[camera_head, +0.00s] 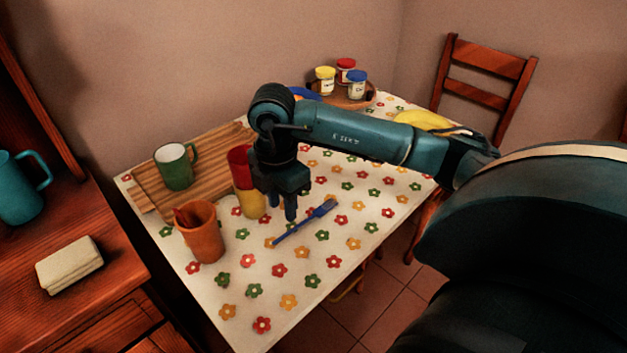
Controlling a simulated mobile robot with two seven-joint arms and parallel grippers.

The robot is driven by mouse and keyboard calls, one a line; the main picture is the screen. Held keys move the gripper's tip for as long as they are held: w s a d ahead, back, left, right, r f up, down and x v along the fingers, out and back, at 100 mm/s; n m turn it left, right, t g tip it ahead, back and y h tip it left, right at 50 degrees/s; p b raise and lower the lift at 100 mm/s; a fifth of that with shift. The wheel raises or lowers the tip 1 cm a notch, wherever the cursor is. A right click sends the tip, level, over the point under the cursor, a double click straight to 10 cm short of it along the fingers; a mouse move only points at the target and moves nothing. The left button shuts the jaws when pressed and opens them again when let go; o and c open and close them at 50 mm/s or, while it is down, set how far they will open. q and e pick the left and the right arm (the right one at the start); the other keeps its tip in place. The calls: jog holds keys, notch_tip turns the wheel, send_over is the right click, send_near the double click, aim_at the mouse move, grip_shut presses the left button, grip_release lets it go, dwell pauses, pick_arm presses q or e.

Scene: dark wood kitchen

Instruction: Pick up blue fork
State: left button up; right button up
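The blue fork (303,223) lies flat on the flowered tablecloth, its head toward the upper right and its handle toward the lower left. My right gripper (291,215) points down just above and left of the fork's middle. Its fingers overlap in this view, so the gap between them is hidden. I cannot tell whether a finger touches the fork or the cloth. My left gripper is not in view.
An orange cup (203,237), a stacked red and yellow cup (252,203) and a green mug (175,167) on a wooden board (217,148) stand left of the gripper. The front cloth is clear.

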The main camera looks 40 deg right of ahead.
send_over(286, 234)
jog(key=f, duration=0.4)
jog(key=shift+s+a+f, duration=0.2)
jog(key=shift+s+a, duration=0.1)
jog(key=shift+s, duration=0.1)
jog(key=f, duration=0.5)
jog(key=shift+w+d, duration=0.3)
jog(key=shift+w, duration=0.1)
grip_shut()
